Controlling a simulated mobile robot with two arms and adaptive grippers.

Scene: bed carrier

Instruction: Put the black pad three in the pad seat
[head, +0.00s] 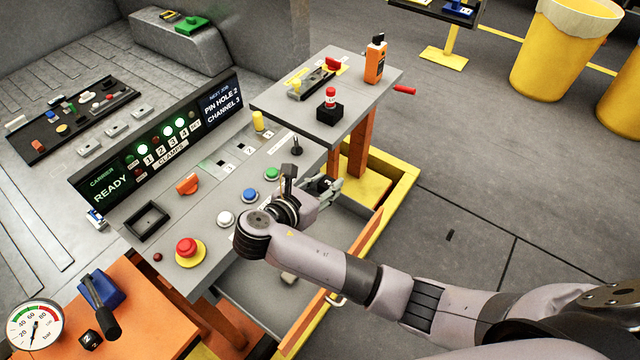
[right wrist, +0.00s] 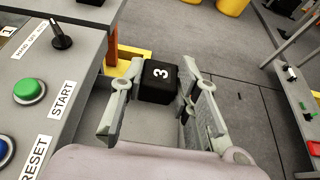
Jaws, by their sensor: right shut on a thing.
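The black pad three (right wrist: 158,82) is a black block with a white 3 on its upper face. My right gripper (right wrist: 155,92) is shut on it, with one finger on each side. In the head view my right gripper (head: 326,187) is just past the front edge of the console, near the green button, and the pad there is mostly hidden by my wrist. An empty black rectangular frame (head: 147,221), which looks like the pad seat, lies on the left part of the grey console. My left gripper is not in view.
The console (head: 205,208) carries a red mushroom button (head: 187,248), white, blue and green buttons, an orange knob (head: 187,184) and a black lever (head: 296,146). A raised display panel (head: 160,140) stands behind.

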